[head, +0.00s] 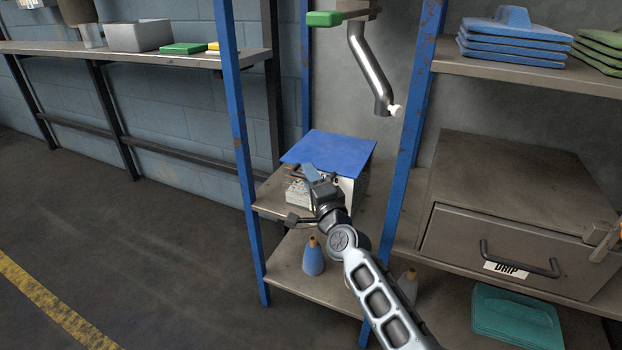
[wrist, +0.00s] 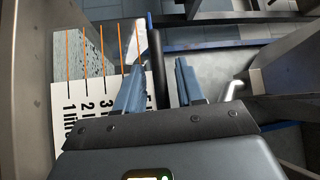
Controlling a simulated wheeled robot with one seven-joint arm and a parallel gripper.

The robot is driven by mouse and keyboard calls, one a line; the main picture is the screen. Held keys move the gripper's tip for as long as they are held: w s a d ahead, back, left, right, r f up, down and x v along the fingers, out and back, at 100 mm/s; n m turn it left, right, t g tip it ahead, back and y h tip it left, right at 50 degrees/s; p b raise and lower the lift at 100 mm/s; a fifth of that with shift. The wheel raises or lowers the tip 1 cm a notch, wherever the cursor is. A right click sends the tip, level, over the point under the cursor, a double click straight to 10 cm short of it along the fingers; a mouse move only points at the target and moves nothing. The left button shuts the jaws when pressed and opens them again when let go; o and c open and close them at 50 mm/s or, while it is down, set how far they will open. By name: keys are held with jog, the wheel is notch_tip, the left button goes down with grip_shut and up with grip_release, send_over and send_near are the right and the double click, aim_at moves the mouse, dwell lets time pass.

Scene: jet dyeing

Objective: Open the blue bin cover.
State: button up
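The blue bin cover (head: 335,150) lies flat over a bin on the middle shelf of the blue-posted rack in the head view. The bin's pale front (head: 296,193) shows partly below it. My gripper (head: 312,174) is at the cover's front edge and hides part of the bin front. In the wrist view my gripper (wrist: 160,88) has its two blue-grey fingers apart, one on each side of a dark bar (wrist: 158,60). I cannot tell whether the bar belongs to the cover or whether either finger touches it. A white label with litre marks (wrist: 85,115) shows at left.
Blue rack posts stand left (head: 233,110) and right (head: 405,150) of the bin. A bent metal pipe (head: 370,70) hangs above, right of the cover. A blue bottle (head: 313,258) stands on the shelf below. A drawer cabinet (head: 510,215) is at right. The floor at left is clear.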

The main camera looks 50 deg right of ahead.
grip_shut()
dwell(0.4)
jog(key=s+a+p, duration=0.3)
jog(key=a+p, duration=0.2)
jog(key=a, duration=0.4)
jog(key=s+a+p, duration=0.3)
jog(key=a+p, duration=0.2)
jog(key=a, duration=0.4)
jog(key=shift+s, duration=0.25)
jog(key=shift+o, duration=0.3)
grip_release()
jog(key=v, duration=0.7)
jog(key=shift+s, duration=0.4)
